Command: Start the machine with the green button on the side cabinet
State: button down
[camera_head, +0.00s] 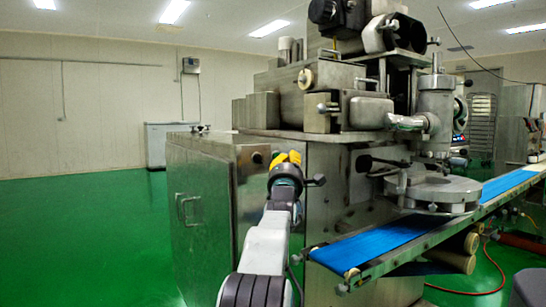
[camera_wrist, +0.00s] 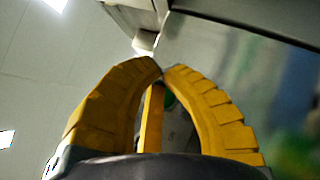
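The machine's steel cabinet (camera_head: 208,178) stands left of centre in the head view, with a handle on its door. My gripper (camera_head: 287,157) has yellow fingers and is in front of the cabinet's upper corner. In the wrist view the fingertips of my gripper (camera_wrist: 161,68) come together, with nothing seen held at the tips. A small dark round fitting (camera_head: 257,158) sits on the cabinet just left of my gripper. I cannot make out the green button for certain. A small green patch (camera_wrist: 169,99) shows between the fingers, but I cannot tell what it is.
A blue conveyor belt (camera_head: 390,241) runs out at the right, below a round metal platform (camera_head: 432,193). A dark knob (camera_head: 317,180) sticks out close to the right of my gripper. The green floor (camera_head: 80,235) is clear at the left.

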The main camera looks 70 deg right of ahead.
jog(key=shift+w+d, duration=0.2)
jog(key=shift+w, duration=0.15)
